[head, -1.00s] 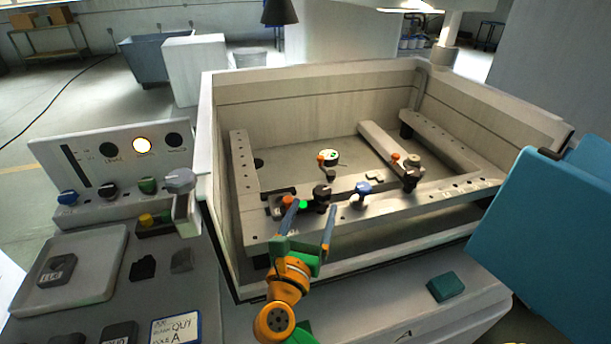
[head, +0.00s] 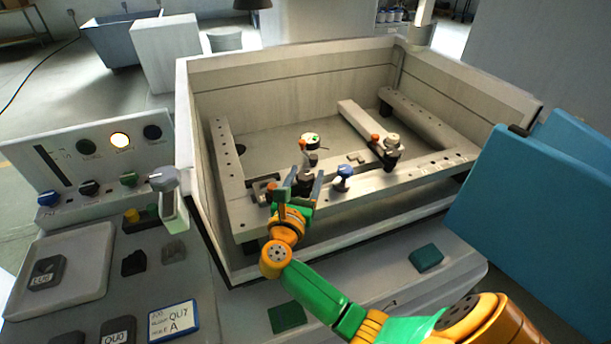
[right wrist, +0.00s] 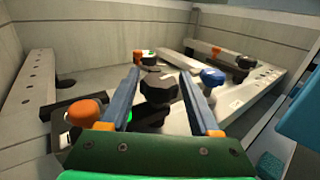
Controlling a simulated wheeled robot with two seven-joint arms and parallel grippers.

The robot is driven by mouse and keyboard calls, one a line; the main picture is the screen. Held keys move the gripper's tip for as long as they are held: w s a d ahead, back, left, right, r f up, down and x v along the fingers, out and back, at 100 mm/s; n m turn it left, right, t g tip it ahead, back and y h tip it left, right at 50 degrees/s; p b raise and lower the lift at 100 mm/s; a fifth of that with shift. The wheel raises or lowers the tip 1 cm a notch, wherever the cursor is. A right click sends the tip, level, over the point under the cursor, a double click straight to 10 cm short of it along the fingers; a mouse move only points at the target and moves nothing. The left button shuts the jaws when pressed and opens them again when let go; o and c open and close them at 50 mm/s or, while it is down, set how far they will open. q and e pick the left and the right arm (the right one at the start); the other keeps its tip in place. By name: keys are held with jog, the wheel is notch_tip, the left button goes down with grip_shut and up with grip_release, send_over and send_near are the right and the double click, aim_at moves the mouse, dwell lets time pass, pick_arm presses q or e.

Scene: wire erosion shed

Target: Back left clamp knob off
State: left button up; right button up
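The left clamp knob, black and lobed (right wrist: 159,83), stands on the near rail of the work frame. In the right wrist view it shows between the two blue fingers of my right gripper (right wrist: 159,75). My right gripper (head: 304,182) is open, one finger to each side of the knob; I cannot tell whether either touches it. In the head view the fingers partly hide the knob. An orange-tipped part with a green spot (right wrist: 84,112) lies just left of the left finger. My left gripper is in neither view.
A blue knob (head: 344,171) stands close to the right on the same rail. Another black knob (head: 391,158) is farther right. A round pale piece with a green mark (head: 311,138) is behind. Tank walls (head: 182,120) surround the frame. A control panel (head: 95,150) is at left.

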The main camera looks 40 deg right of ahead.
grip_shut()
